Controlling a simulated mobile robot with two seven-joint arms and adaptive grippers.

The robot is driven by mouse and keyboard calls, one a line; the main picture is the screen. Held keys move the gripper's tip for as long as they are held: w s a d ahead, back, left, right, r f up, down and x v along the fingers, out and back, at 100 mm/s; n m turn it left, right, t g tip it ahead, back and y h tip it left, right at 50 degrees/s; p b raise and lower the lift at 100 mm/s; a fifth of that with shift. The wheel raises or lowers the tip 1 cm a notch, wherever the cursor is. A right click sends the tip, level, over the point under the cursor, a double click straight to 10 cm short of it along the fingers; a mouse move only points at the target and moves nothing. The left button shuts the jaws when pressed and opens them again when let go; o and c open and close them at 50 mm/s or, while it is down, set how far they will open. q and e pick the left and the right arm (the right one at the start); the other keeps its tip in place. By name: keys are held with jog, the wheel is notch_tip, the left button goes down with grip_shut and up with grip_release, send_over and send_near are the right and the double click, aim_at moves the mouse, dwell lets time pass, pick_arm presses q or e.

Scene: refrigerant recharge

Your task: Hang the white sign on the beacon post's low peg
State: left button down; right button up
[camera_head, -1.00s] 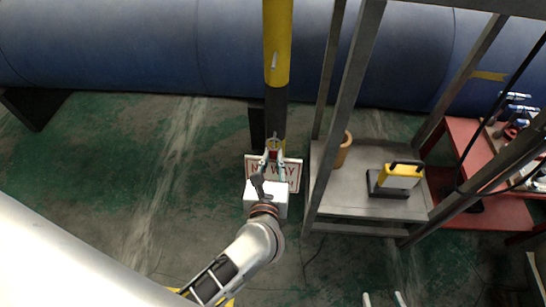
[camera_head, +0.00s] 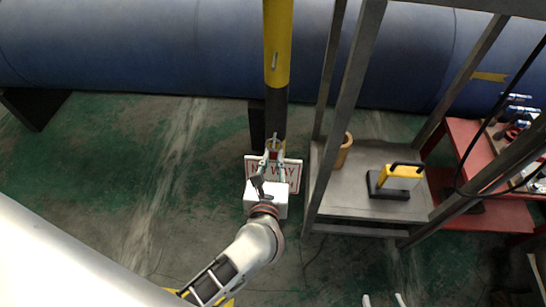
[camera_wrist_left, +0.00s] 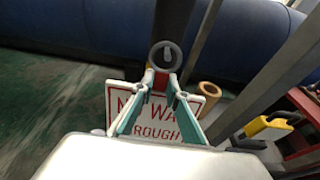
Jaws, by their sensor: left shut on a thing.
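The yellow and black beacon post (camera_head: 277,50) stands upright in the middle of the head view, with a small grey peg on its upper yellow band. My left gripper (camera_head: 273,156) is shut on the white sign (camera_head: 292,176) at its red top tab, holding it upright close before the post's lower part. The sign has red lettering, partly covered by my fingers. In the left wrist view, a grey ring (camera_wrist_left: 166,55) stands above the tab in front of the post. I cannot tell whether a low peg passes through it. My right gripper (camera_head: 384,300) shows only two separated fingertips at the bottom edge.
A grey metal frame with a shelf (camera_head: 370,205) stands just right of the sign. It bears a tan cup (camera_head: 344,151) and a yellow and black device (camera_head: 397,180). A large blue pipe (camera_head: 130,50) runs behind the post. The green floor at left is open.

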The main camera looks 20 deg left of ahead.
pick_arm(q)
jog(key=c, duration=1.9)
grip_release()
jog(key=shift+s, duration=0.15)
jog(key=v, duration=0.7)
jog(key=shift+s, duration=0.35)
pick_arm(e)
jog(key=shift+s+f, duration=0.2)
jog(key=shift+f, duration=0.1)
pick_arm(q)
jog(key=shift+d, duration=0.15)
